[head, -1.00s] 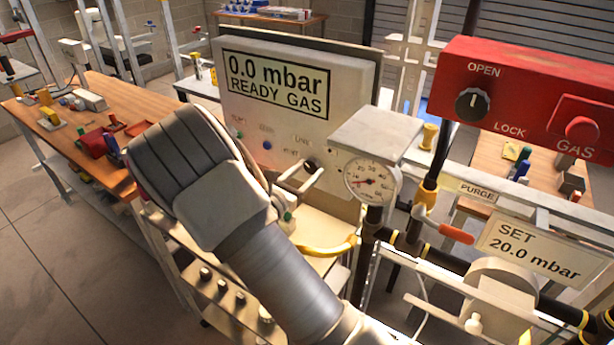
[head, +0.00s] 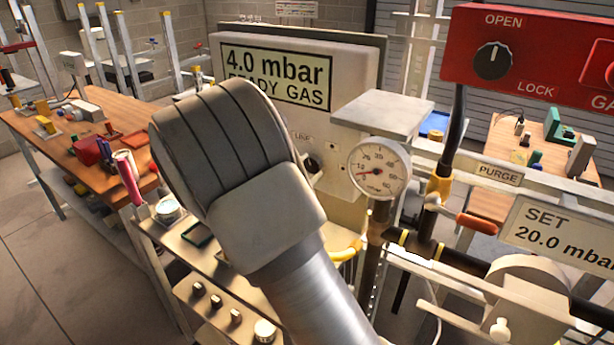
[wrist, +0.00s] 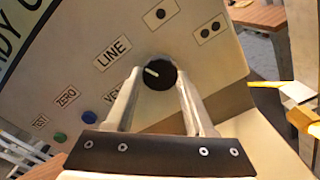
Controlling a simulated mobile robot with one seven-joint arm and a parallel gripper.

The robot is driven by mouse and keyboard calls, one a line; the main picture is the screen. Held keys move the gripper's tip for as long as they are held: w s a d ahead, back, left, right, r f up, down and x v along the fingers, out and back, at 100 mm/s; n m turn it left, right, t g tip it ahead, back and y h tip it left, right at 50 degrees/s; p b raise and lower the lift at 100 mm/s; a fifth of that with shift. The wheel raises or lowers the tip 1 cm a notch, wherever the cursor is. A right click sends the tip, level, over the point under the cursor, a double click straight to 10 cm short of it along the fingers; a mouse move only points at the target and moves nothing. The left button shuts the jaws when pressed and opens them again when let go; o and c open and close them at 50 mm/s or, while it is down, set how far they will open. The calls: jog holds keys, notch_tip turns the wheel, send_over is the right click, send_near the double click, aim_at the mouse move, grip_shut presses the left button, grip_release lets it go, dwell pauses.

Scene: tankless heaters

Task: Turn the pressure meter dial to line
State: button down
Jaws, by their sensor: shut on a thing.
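The pressure meter (head: 345,75) is a pale box with a screen (head: 278,75) that reads 4.0 mbar. Its dial is a small black knob (head: 313,164), also in the wrist view (wrist: 160,76). The pale mark on the knob points to the upper left in the wrist view, toward the side of the LINE label (wrist: 112,53). My gripper (wrist: 158,73) has one finger on each side of the knob and is shut on it. In the head view my wrist hides most of the fingers and part of the meter's lower front.
A round gauge (head: 379,168) on a dark pipe stands right of the meter, below a grey shelf plate (head: 383,112). A red box (head: 540,62) with a knob is at upper right. A SET 20.0 mbar sign (head: 562,233) hangs at right. A wooden bench (head: 60,150) stands at left.

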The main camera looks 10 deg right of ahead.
dwell(0.4)
jog(key=shift+c, duration=1.3)
grip_release()
jog(key=v, duration=1.7)
jog(key=shift+a, duration=0.2)
jog(key=shift+s+r, duration=0.1)
jog(key=shift+s, duration=0.05)
